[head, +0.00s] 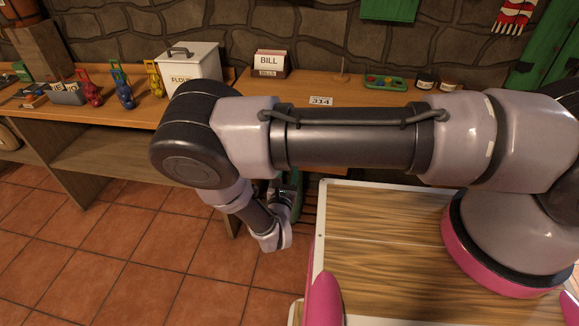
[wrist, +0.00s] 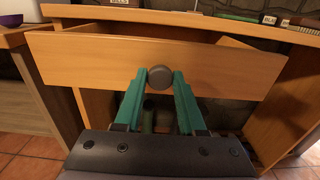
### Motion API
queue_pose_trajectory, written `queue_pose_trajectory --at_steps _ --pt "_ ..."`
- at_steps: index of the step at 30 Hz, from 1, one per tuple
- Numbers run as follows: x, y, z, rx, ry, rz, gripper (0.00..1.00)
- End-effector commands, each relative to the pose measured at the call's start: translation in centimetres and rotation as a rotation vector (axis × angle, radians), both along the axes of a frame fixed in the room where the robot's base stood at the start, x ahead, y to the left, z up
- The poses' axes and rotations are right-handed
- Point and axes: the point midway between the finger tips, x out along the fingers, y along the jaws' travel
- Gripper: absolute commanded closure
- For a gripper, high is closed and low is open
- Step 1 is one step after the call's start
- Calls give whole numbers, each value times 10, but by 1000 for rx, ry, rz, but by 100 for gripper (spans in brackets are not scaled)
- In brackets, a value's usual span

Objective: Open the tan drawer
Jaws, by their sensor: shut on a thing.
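The tan drawer (wrist: 85,62) shows its plain wooden front in the wrist view. It stands out from the desk, with a gap visible behind its top edge, so it is partly open. A round grey knob (wrist: 159,77) sits at the middle of the front. My gripper (wrist: 160,84) has its two green fingers shut on the knob, one on each side. In the head view my arm hides the drawer and most of the gripper. The drawer's inside is mostly hidden by its front.
The wooden desk (head: 245,88) bears a bill box (head: 270,64), a number card (head: 321,101) and a green tray (head: 385,83). A flour tin (head: 190,70) and several coloured figures stand to the left. The tiled floor (head: 150,255) at the left is clear.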

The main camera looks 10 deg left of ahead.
Motion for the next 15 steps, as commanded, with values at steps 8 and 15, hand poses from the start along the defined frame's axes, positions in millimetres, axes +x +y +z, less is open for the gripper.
queue_pose_trajectory --at_steps 8,15 --pt "0 0 0 0 0 0 31" --pt "0 0 0 0 0 0 31"
